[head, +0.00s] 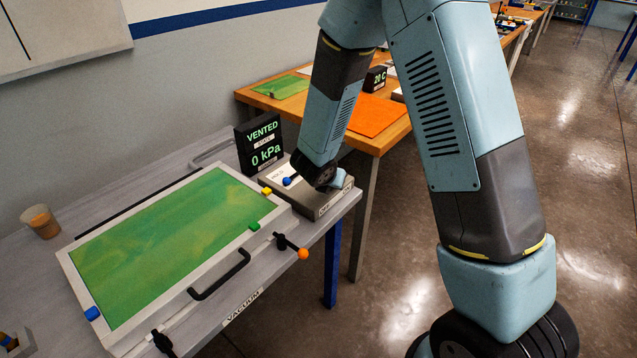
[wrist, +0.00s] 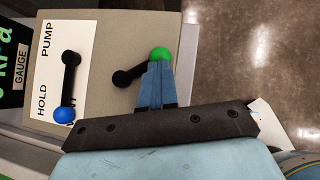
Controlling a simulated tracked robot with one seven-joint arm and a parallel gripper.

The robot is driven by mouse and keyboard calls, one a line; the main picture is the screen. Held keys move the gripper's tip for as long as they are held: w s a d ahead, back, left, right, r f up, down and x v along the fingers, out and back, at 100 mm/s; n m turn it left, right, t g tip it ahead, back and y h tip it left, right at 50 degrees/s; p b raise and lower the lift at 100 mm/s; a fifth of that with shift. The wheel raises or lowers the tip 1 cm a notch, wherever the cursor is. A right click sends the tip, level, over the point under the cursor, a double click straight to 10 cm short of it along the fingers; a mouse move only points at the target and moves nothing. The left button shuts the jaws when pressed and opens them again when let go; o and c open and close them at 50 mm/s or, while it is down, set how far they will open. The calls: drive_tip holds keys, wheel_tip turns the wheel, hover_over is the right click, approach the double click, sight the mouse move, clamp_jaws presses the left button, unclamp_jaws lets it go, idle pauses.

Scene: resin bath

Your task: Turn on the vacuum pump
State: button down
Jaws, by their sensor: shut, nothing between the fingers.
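A grey control box (head: 318,208) sits at the right end of the vacuum bench. In the wrist view (wrist: 95,25) it carries two black levers. The lever with a blue knob (wrist: 64,114) stands beside a white PUMP/HOLD label, its knob at the end below HOLD. The other lever has a green knob (wrist: 158,54). My gripper (wrist: 157,68) is shut and empty, its fingertips at the green knob; I cannot tell whether they touch. In the head view the blue knob (head: 287,181) shows left of my gripper (head: 336,181). The green knob is hidden there.
A black gauge display (head: 259,146) reads VENTED, 0 kPa behind the box. A framed green panel (head: 165,245) with a black handle (head: 220,277) and an orange-knobbed lever (head: 302,254) lies left. A cup (head: 40,222) stands farther left. Floor at right is clear.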

idle(0.3)
drive_tip(key=shift+s+r, duration=0.1)
drive_tip(key=shift+s, duration=0.3)
drive_tip(key=shift+s+a+r, duration=0.1)
drive_tip(key=shift+s, duration=0.55)
drive_tip(key=shift+s+a+r, duration=0.1)
drive_tip(key=shift+s, duration=0.5)
drive_tip(key=s+r, duration=0.7)
drive_tip(key=shift+a+r, duration=0.25)
drive_tip(key=shift+r, duration=0.1)
